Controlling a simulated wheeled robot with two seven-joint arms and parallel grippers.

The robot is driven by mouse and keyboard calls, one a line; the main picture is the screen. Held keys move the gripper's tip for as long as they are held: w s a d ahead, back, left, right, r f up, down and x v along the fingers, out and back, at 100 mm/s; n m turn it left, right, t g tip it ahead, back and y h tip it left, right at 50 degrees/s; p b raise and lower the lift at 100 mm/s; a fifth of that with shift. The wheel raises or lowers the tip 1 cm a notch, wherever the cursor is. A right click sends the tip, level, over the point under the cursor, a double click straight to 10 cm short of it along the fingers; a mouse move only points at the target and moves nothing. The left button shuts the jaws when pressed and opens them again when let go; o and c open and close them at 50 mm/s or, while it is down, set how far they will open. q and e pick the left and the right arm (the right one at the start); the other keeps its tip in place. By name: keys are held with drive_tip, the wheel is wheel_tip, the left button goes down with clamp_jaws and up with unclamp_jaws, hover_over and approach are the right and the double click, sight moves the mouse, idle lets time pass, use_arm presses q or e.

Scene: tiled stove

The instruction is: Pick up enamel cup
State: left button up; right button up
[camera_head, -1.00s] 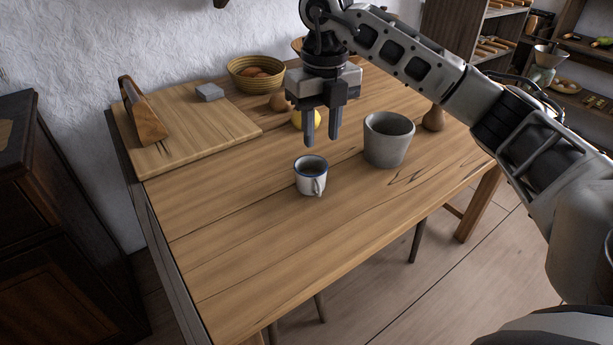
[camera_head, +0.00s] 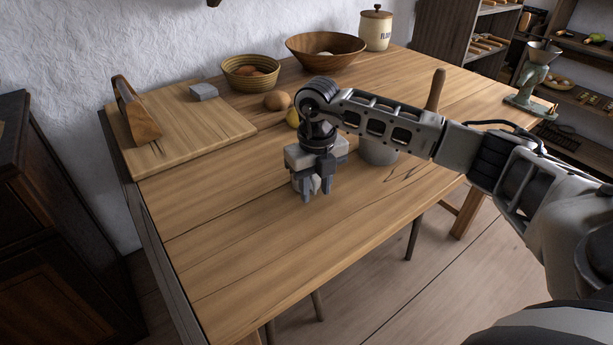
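The enamel cup (camera_head: 296,184) stands on the wooden table and is almost wholly hidden behind my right gripper. Only a small pale part of it shows at the left of the fingers. My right gripper (camera_head: 317,194) points down at the cup, low over the table. Its two fingers are apart, with a visible gap between them. The hidden cup leaves it unclear whether the fingers touch it or which part of it lies between them. My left gripper is not in view.
A grey pot (camera_head: 378,154) stands just right of the gripper, partly behind my arm. A yellow fruit (camera_head: 292,118) and a brown round fruit (camera_head: 277,100) lie behind. A cutting board (camera_head: 190,130) is at left. The table's front (camera_head: 250,250) is clear.

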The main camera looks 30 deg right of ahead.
drive_tip(key=shift+f, duration=0.5)
clamp_jaws()
drive_tip(key=shift+r, duration=0.15)
